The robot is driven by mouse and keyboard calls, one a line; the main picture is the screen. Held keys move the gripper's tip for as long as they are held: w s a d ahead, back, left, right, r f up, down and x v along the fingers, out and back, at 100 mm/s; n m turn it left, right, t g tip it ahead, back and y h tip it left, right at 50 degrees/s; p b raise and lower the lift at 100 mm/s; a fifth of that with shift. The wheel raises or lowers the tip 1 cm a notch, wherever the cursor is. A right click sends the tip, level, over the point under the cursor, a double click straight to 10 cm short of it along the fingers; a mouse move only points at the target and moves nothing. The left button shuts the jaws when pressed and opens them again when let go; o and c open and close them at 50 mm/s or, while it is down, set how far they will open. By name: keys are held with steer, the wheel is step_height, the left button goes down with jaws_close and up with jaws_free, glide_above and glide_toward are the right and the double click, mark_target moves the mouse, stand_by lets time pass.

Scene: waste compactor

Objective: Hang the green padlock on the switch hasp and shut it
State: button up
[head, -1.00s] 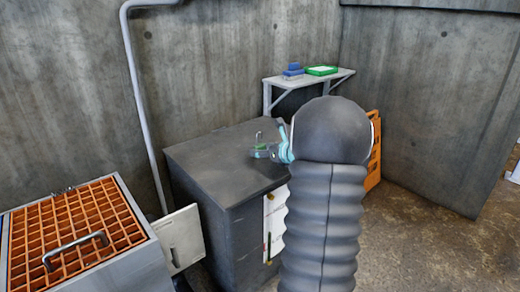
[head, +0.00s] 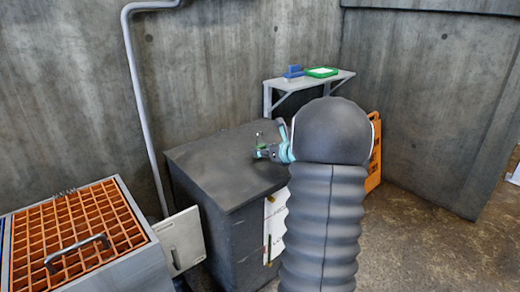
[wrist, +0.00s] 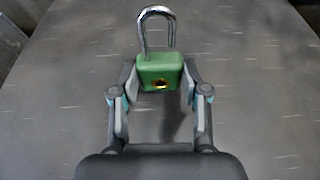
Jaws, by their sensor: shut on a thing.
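The green padlock (wrist: 158,71) is between the fingertips of my gripper (wrist: 158,88) in the wrist view. Its silver shackle points up and away from me, and one leg looks free of the body, so it seems open. A brass keyway shows on the face toward me. In the head view the padlock (head: 262,148) and my gripper (head: 270,152) are over the dark cabinet top (head: 215,165). My gripper is shut on the padlock's sides. I cannot make out the switch hasp in either view.
A small grey door (head: 180,240) stands open left of the cabinet, beside an orange grate (head: 75,225) with a handle. An orange rack (head: 375,150) is behind my arm.

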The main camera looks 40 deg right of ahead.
steer(key=shift+r+p, duration=1.4)
steer(key=shift+r, duration=0.65)
